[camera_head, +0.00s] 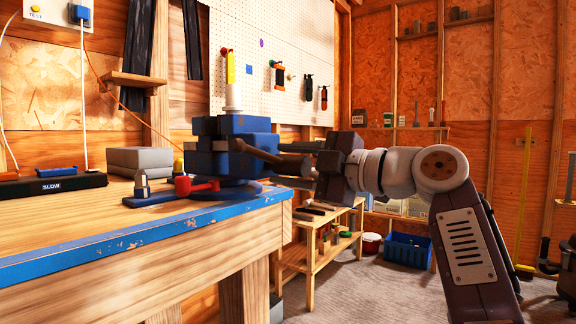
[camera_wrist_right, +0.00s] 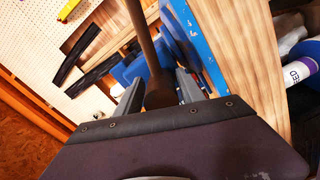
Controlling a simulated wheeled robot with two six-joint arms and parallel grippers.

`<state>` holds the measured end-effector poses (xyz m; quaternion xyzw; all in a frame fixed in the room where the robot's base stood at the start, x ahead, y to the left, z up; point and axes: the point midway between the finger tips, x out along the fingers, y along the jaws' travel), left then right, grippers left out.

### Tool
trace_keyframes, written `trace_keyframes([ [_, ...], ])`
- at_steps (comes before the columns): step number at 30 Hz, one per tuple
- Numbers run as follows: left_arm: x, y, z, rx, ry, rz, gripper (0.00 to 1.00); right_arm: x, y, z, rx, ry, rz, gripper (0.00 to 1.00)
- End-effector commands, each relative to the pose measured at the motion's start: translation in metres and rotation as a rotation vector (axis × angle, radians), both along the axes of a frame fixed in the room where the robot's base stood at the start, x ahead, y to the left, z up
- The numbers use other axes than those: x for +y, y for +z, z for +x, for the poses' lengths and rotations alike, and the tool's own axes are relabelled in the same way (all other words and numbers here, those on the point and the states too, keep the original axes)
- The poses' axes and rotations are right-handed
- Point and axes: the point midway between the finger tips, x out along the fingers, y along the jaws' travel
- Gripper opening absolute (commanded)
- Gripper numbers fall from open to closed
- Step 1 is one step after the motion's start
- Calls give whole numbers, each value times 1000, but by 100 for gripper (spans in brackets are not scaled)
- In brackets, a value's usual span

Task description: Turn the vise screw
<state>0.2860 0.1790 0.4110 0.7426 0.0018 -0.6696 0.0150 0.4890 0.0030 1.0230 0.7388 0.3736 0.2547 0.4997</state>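The blue vise (camera_head: 238,150) stands on the corner of the wooden bench with its blue edge. A brown vise handle (camera_head: 262,153) slants from the vise toward my right gripper (camera_head: 302,163). In the right wrist view the brown handle (camera_wrist_right: 145,45) runs down between the two fingers of my right gripper (camera_wrist_right: 160,92). Its thick end sits between the fingertips, close to both. Whether the fingers press on it I cannot tell. My left gripper is not in view.
The bench (camera_head: 150,222) holds a grey block (camera_head: 140,160), a red-handled tool (camera_head: 197,187) and a black "SLOW" strip (camera_head: 52,185). Behind is a low wooden shelf (camera_head: 320,245). A blue crate (camera_head: 407,251) stands on the floor. Floor at right is mostly clear.

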Motion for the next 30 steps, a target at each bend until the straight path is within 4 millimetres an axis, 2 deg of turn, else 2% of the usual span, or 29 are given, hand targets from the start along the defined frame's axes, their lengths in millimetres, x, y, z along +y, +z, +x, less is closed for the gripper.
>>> trace_keyframes([
  [11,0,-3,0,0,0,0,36,-3,-2,-3,1,2,-1,56],
  [21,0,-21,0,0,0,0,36,-59,-2,-41,2,-2,-2,56],
  [24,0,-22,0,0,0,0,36,-68,-2,-49,2,-1,-3,56],
  [30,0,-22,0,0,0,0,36,-71,-1,-52,2,4,-3,56],
])
